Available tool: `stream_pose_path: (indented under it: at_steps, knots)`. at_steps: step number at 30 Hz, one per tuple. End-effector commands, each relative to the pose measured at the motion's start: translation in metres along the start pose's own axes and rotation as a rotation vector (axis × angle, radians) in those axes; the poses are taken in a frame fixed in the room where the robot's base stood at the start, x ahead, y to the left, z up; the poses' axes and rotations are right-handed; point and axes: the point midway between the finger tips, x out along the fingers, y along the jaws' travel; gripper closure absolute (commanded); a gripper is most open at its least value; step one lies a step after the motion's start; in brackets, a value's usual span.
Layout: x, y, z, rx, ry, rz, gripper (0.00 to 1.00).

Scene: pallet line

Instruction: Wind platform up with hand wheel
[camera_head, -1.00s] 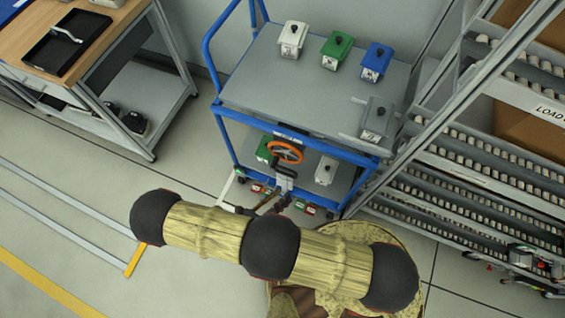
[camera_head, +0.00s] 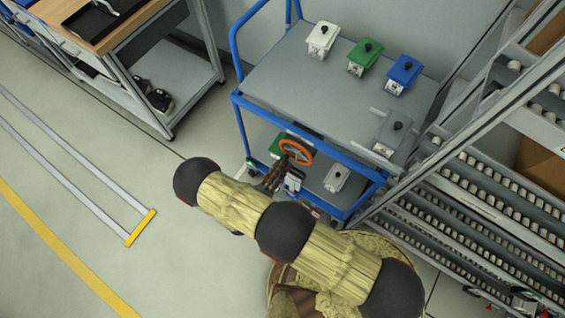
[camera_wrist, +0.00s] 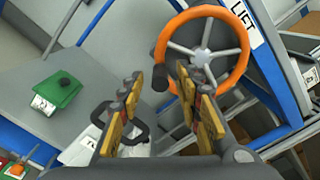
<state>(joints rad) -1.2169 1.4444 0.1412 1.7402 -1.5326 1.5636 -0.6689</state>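The orange hand wheel (camera_head: 296,151) is on the front of the blue cart, below its upper deck. In the wrist view the wheel (camera_wrist: 241,62) has grey spokes and a dark knob (camera_wrist: 160,76) at its left rim. My gripper (camera_head: 279,166) is right at the wheel, at its lower left. In the wrist view my gripper (camera_wrist: 158,76) is open, with its yellow-padded fingers apart and the knob in line with the gap; I cannot tell whether they touch it. The grey upper platform (camera_head: 290,85) carries white, green, blue and grey boxes.
A label reading LIFT (camera_wrist: 246,25) is beside the wheel. The lower shelf holds a green box (camera_wrist: 57,92) and a white box (camera_head: 337,178). A roller rack (camera_head: 480,190) stands close on the right. A workbench (camera_head: 165,60) is at the left; floor between is clear.

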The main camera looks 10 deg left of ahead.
Motion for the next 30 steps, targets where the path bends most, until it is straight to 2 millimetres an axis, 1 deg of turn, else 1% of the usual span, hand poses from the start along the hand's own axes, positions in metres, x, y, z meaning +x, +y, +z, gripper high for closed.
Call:
stream_pose_path:
  at_steps: [1, 3, 6, 14, 30]
  knots:
    - [0.006, 0.000, -0.001, 0.000, 0.001, -0.001, 0.65]
    - [0.012, 0.000, -0.001, 0.001, 0.001, -0.001, 0.65]
    - [0.016, 0.000, 0.000, 0.001, 0.000, 0.000, 0.65]
    - [0.017, 0.000, 0.000, 0.002, -0.001, 0.000, 0.65]
    - [0.017, 0.000, 0.000, 0.002, 0.000, 0.000, 0.95]
